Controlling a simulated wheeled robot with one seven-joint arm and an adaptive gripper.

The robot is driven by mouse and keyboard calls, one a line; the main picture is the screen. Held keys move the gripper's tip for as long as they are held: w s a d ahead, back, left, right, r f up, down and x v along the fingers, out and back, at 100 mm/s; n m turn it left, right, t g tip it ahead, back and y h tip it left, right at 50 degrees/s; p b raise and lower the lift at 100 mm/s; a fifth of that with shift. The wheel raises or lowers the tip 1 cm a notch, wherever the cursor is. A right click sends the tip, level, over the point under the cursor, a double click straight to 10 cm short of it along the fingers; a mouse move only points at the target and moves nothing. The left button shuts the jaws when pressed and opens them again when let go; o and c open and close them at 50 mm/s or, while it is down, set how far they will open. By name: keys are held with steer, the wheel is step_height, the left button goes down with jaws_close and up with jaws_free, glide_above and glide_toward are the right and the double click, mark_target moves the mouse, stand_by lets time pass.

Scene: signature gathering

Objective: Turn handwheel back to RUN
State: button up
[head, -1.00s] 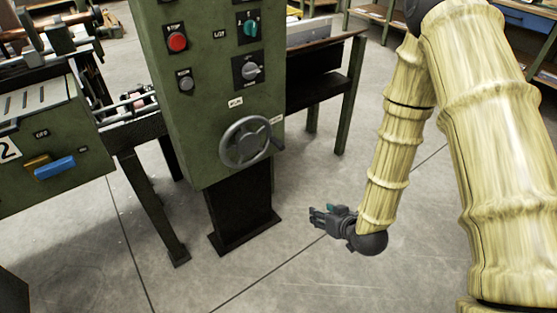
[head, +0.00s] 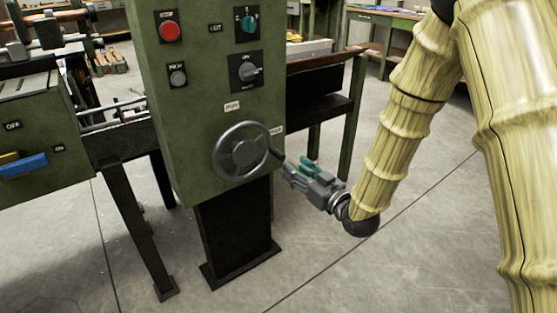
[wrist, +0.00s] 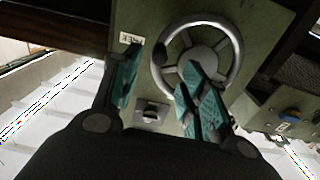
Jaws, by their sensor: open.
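The grey spoked handwheel (head: 242,152) is on the lower front of the green control cabinet (head: 205,140). Its dark handle (head: 275,154) sticks out from the rim at the right. Small white labels sit above the wheel (head: 232,106) and at its upper right (head: 277,131); I cannot read them surely. My gripper (head: 297,172) is open and empty, just right of and slightly below the handle. In the wrist view, the wheel (wrist: 232,48) is ahead and the dark handle (wrist: 159,55) shows between the teal fingers (wrist: 160,65). Contact does not show.
The cabinet also bears a red button (head: 170,31), a dark button (head: 178,75), a teal selector (head: 248,22) and a grey selector (head: 250,71). A machine panel with a blue lever (head: 22,166) stands at the left. Bench legs (head: 352,130) stand behind my gripper. Floor at the right is clear.

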mark_target(283, 159)
steer(key=b+x, duration=0.2)
steer(key=x, duration=0.7)
steer(key=shift+w+a, duration=0.15)
steer(key=shift+w, duration=0.05)
jaws_close()
